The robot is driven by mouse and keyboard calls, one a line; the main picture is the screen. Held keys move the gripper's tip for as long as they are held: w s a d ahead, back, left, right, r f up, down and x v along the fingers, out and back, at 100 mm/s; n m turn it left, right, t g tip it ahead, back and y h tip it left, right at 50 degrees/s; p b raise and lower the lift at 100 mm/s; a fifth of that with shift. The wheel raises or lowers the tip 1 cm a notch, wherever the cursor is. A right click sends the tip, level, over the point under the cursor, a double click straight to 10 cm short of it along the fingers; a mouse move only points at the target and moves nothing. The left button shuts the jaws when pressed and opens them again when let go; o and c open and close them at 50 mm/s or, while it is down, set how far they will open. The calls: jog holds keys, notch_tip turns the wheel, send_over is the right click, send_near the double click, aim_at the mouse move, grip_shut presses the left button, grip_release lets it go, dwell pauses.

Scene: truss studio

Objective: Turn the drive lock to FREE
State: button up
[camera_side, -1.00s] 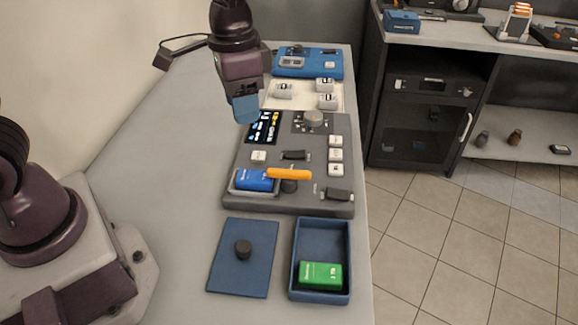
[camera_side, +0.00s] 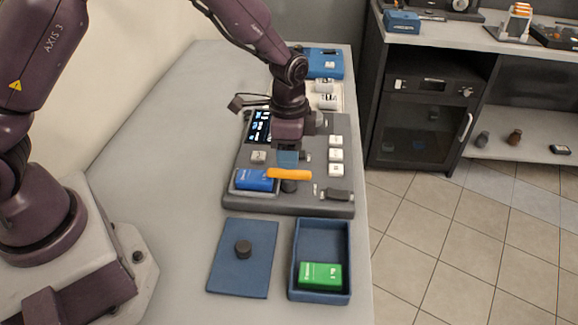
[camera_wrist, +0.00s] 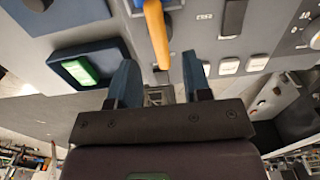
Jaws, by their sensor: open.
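An orange lever (camera_side: 289,174) sits on a dark round base (camera_side: 289,187) near the front of the grey control console (camera_side: 230,203). The lever lies roughly left to right in the side view. No lettering beside it is legible to me, so I cannot read its setting. My gripper (camera_side: 287,160) points down over the console, just behind the lever, with blue fingers spread. In the wrist view the orange lever (camera_wrist: 156,30) runs down from the top edge, its end between my open fingertips (camera_wrist: 157,62). I cannot tell whether a finger touches it.
A blue block (camera_side: 254,180) lies in a tray left of the lever. White buttons (camera_side: 336,155) and a dark switch (camera_side: 338,195) are to its right. In front are a blue lid (camera_side: 240,275) and an open blue box (camera_side: 321,236) holding a green block (camera_side: 320,275).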

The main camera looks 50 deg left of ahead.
aim_at(289, 179)
jog(key=shift+f, duration=2.35)
grip_shut()
